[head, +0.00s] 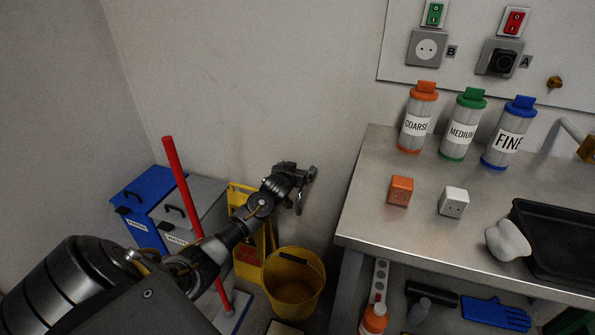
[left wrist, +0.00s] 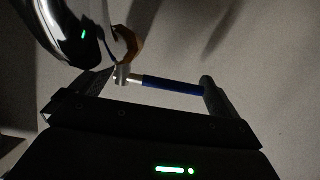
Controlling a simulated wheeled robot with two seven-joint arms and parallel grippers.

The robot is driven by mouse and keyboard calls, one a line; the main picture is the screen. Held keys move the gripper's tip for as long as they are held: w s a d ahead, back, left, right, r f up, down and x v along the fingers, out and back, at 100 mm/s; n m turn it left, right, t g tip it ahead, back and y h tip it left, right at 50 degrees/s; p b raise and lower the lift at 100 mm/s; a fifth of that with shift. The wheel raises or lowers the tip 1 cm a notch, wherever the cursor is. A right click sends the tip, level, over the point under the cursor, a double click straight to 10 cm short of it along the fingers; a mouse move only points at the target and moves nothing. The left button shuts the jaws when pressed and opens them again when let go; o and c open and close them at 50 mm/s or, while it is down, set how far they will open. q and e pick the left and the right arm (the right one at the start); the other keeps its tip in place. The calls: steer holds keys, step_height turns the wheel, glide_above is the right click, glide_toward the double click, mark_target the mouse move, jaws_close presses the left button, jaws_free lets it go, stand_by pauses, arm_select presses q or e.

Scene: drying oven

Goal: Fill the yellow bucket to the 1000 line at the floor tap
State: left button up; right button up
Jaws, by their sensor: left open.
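The yellow bucket (head: 291,283) stands on the floor left of the bench, its handle resting across the rim. Its level marks and any water inside cannot be made out. My left gripper (head: 305,188) is open, in the air above and behind the bucket near the wall. In the left wrist view a blue lever (left wrist: 172,86) with a metal end lies across the space between the open fingers. A brass-coloured part (left wrist: 128,45) and a shiny metal body (left wrist: 65,30) are beside it. The tap is not distinguishable in the head view. My right gripper is not in view.
A yellow floor sign (head: 247,262), a red-handled tool (head: 183,187), and blue (head: 136,195) and grey (head: 203,190) bins stand left of the bucket. The metal bench (head: 385,235) closes off the right side. An orange-capped bottle (head: 374,320) is under the bench.

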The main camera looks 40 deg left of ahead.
arm_select(q)
steer(key=shift+w+a+f, duration=0.15)
steer(key=shift+w+a, duration=0.05)
steer(key=shift+w, duration=0.4)
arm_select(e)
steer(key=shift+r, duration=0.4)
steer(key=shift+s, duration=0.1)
arm_select(q)
steer(key=c, duration=0.8)
steer(key=shift+s+n+g+y+p, duration=0.4)
steer(key=shift+n+g+y, duration=0.15)
steer(key=shift+n+y, duration=0.4)
steer(key=shift+s+n+g+y+p, duration=0.35)
steer(key=shift+n+g+y, duration=0.3)
steer(key=shift+y, duration=0.4)
steer(key=shift+c, duration=0.2)
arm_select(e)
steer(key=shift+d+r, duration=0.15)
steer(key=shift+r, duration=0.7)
arm_select(q)
steer(key=shift+w, duration=0.1)
